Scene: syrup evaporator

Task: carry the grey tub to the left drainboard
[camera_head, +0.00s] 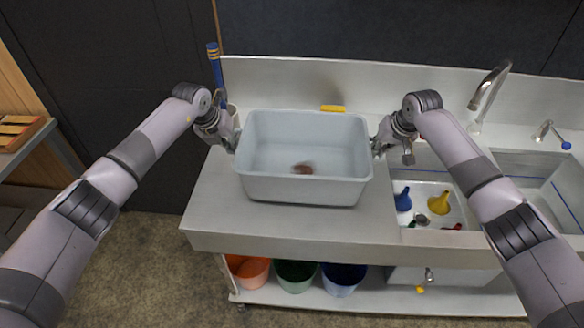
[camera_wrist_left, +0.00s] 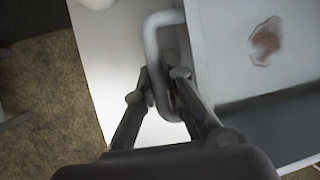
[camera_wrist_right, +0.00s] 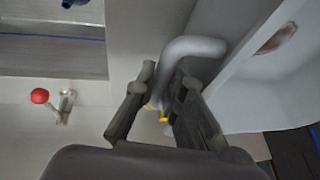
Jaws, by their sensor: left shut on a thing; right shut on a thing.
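The grey tub (camera_head: 305,190) is a pale rectangular basin with a reddish-brown stain on its inside floor. It is over the left drainboard (camera_head: 215,200), left of the sinks; I cannot tell whether its bottom touches the surface. My left gripper (camera_head: 231,140) is shut on the tub's left handle, a bent grey bar that shows in the left wrist view (camera_wrist_left: 160,80). My right gripper (camera_head: 378,147) is shut on the right handle, which shows in the right wrist view (camera_wrist_right: 180,65). The tub looks about level.
The near sink (camera_head: 400,178) holds a blue funnel (camera_head: 403,200), a yellow funnel (camera_head: 440,203) and small items. A yellow object (camera_head: 332,108) lies behind the tub. A blue-topped brush (camera_head: 215,65) stands at the back left. Coloured buckets (camera_head: 248,270) sit on the shelf below.

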